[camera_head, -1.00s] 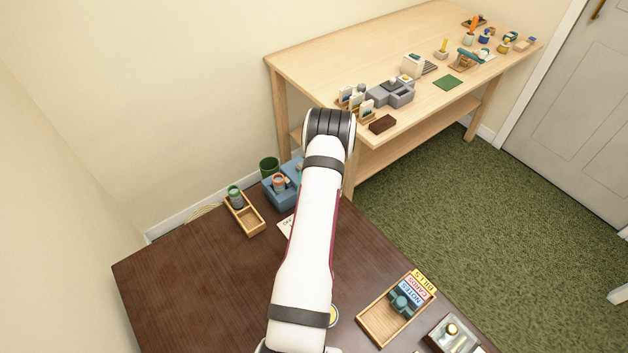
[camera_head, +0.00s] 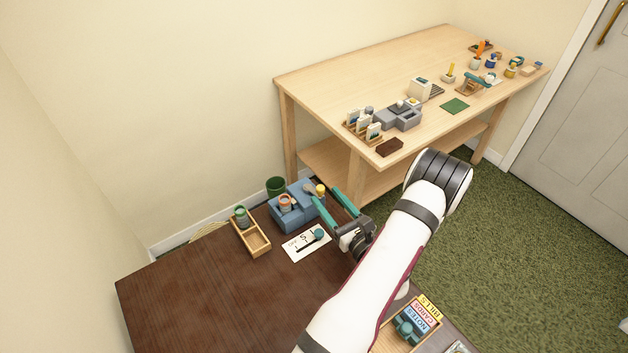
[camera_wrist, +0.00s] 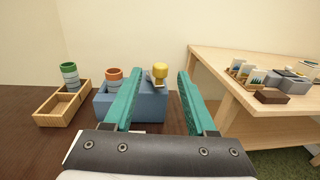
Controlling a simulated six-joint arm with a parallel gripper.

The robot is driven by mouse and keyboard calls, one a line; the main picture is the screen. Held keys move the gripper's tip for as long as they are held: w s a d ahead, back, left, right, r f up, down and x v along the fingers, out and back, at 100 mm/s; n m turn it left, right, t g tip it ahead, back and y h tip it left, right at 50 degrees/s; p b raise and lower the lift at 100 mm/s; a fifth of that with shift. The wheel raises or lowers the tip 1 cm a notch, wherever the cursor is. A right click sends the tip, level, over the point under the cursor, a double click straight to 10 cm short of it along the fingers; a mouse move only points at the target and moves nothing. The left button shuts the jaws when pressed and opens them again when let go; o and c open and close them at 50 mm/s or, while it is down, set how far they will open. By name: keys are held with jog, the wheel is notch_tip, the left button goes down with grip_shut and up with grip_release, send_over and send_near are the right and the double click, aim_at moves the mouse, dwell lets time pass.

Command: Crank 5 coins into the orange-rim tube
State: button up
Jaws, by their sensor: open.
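The blue coin machine (camera_head: 297,217) stands at the far edge of the dark table. The orange-rim tube (camera_head: 286,201) sits in its left part; it also shows in the wrist view (camera_wrist: 114,78). A yellow knob (camera_head: 320,190), seemingly the crank handle, is at the machine's right end. In the wrist view the yellow knob (camera_wrist: 160,70) appears between my fingertips, beyond them. My gripper (camera_head: 328,197) is open, its teal fingers pointing at the machine's right end. I see nothing held, and contact with the knob cannot be told. No coins can be made out.
A wooden tray (camera_head: 262,248) holding a green-rim tube (camera_head: 241,214) stands left of the machine. A dark green bin (camera_head: 276,184) is behind. A white card (camera_head: 298,251) with a dark teal item lies in front. A labelled tray (camera_head: 388,341) is near right. The table's left is clear.

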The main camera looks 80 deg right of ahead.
aim_at(318, 187)
jog(key=x, duration=0.7)
jog(key=shift+w+d, duration=0.1)
grip_shut()
